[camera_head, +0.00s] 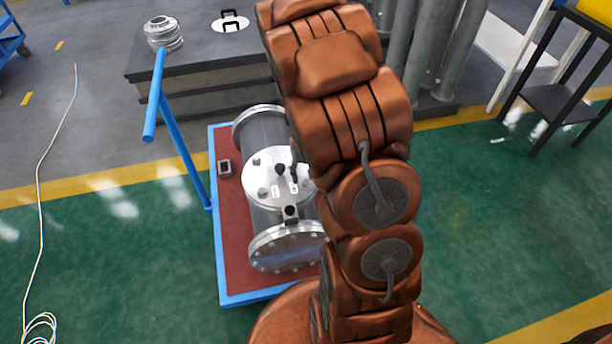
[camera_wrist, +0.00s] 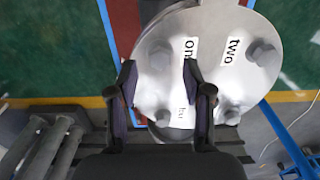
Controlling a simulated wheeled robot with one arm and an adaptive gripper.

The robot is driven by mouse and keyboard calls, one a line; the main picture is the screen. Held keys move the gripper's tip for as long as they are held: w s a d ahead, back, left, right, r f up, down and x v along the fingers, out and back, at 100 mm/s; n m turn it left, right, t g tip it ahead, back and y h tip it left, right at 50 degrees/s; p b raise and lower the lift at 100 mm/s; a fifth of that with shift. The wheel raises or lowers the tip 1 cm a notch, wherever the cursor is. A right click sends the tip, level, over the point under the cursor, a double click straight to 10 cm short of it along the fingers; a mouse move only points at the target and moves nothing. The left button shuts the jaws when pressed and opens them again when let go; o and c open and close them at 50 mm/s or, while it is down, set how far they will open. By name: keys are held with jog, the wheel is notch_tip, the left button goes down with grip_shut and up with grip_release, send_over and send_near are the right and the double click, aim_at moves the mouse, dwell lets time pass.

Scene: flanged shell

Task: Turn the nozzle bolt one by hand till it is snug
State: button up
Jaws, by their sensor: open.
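The shell (camera_head: 267,215) is a grey metal cylinder with flanged ends, lying on a red-topped cart. A round silver nozzle cover (camera_head: 262,172) with bolts and white labels faces up on it. In the wrist view the cover (camera_wrist: 215,80) fills the upper middle. The nozzle bolt one (camera_wrist: 160,56) stands beside the label "one" (camera_wrist: 190,47). My gripper (camera_wrist: 159,70) is open, its dark fingers to either side of this bolt, with a visible gap on each side. I cannot tell how deep the tips reach. In the head view my arm hides much of the cover's right side.
Another bolt (camera_wrist: 262,52) stands by the label "two" (camera_wrist: 232,50); more bolts sit near the lower rim. The cart (camera_head: 232,255) has a blue edge and a blue handle (camera_head: 170,110). A small dark-framed block (camera_head: 224,168) lies on it. A grey bench (camera_head: 205,55) stands behind.

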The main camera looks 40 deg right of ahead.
jog(key=shift+f, duration=0.9)
jog(key=shift+c, duration=0.4)
grip_shut()
